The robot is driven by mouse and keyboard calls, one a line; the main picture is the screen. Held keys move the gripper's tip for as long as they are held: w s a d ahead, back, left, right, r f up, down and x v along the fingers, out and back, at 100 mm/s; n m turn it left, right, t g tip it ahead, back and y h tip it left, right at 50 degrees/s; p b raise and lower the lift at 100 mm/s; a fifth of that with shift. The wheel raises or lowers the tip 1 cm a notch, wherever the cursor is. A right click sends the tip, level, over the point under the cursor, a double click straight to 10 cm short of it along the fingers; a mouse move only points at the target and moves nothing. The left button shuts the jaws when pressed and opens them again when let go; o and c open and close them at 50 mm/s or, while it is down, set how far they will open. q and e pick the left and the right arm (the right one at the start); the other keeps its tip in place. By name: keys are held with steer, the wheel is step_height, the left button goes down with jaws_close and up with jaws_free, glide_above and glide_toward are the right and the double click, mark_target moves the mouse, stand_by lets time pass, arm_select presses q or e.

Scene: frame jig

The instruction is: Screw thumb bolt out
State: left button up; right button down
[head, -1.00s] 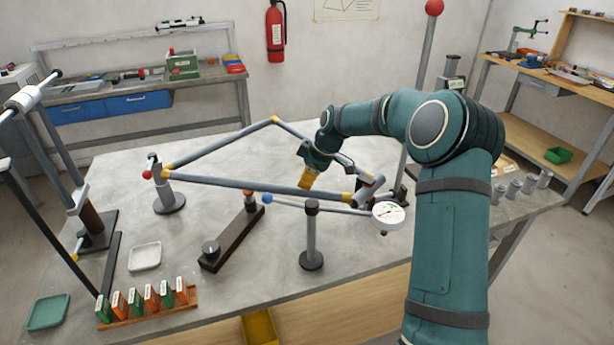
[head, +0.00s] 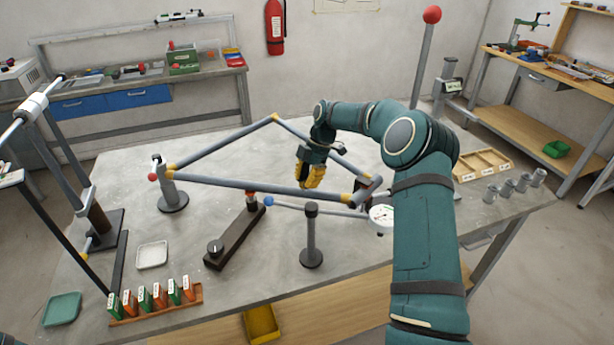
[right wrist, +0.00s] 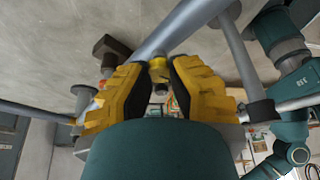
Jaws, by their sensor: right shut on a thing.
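A grey tube frame (head: 240,186) with yellow joints rests on the jig, and its tube also crosses the right wrist view (right wrist: 185,30). My right gripper (head: 311,182) points down just behind the long lower tube, near the frame's right end. In the right wrist view its yellow fingers (right wrist: 158,80) close around a small yellow and grey piece, seemingly the thumb bolt (right wrist: 158,68), by the tube. The fingers hide much of it, so its thread and seat cannot be made out. My left gripper is out of view.
A dial gauge (head: 381,217) stands close to the right of the gripper. A wooden tray (head: 482,164) lies at the table's right. The table inside the frame is mostly clear.

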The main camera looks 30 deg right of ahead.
steer(key=shift+a+f+n+g, duration=0.2)
steer(key=shift+a+n+g, duration=0.1)
steer(key=shift+n, duration=0.3)
steer(key=shift+f, duration=0.1)
steer(key=c, duration=0.7)
jaws_free()
steer(key=shift+d, duration=0.1)
steer(key=shift+d+r, duration=0.1)
steer(key=shift+r, duration=0.15)
steer(key=shift+w+d+r, duration=0.1)
steer(key=shift+r, duration=0.1)
steer(key=v, duration=1.1)
steer(key=shift+r, duration=0.15)
